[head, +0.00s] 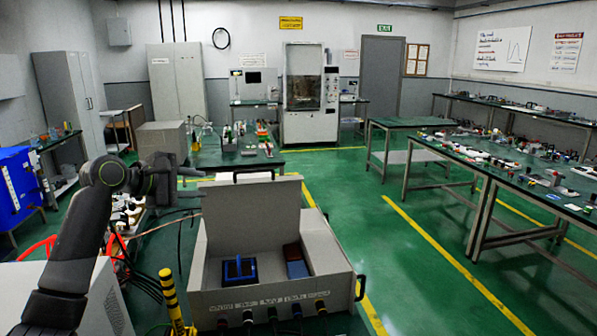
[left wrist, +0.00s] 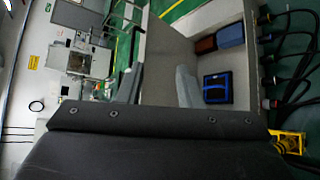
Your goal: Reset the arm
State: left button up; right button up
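My left arm (head: 75,235) rises from the lower left of the head view and bends at the top. My left gripper (head: 166,178) is raised left of the open grey generator box (head: 240,300) and apart from it. My right arm and gripper are in neither view.
The box's lid (head: 252,218) stands up, with a blue-black part (head: 240,270) and a red-and-blue block (head: 296,262) inside. A yellow-and-black post (head: 171,300) and dark cables (head: 135,275) stand left of it. Cluttered benches (head: 500,155) line the right; green floor between is clear.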

pick_arm(q)
jog(key=s+a+f+m+g+y, duration=0.1)
jog(key=s+f+m+y, duration=0.1)
jog(key=s+f, duration=0.6)
jog(key=s+f+m+g+y, duration=0.1)
jog(key=s+f+m, duration=0.2)
jog(key=f, duration=0.9)
jog(key=s+a+f+m+g+y, duration=0.1)
jog(key=s+f+m+y, duration=0.1)
jog(key=s+f, duration=0.6)
jog(key=s+a+f+m+g+y, duration=0.2)
jog(key=s+f+m, duration=0.2)
jog(key=s+f, duration=0.8)
jog(key=s+a+m+g+y, duration=0.2)
jog(key=s+a+m+y, duration=0.1)
jog(key=s, duration=1.6)
notch_tip(320, 180, down, 27)
jog(key=s+a+g, duration=0.1)
jog(key=s+a, duration=0.1)
jog(key=s+d+f+g, duration=0.1)
jog(key=s+f, duration=1.3)
jog(key=shift+d+m+b, duration=0.3)
jog(key=shift+d, duration=0.1)
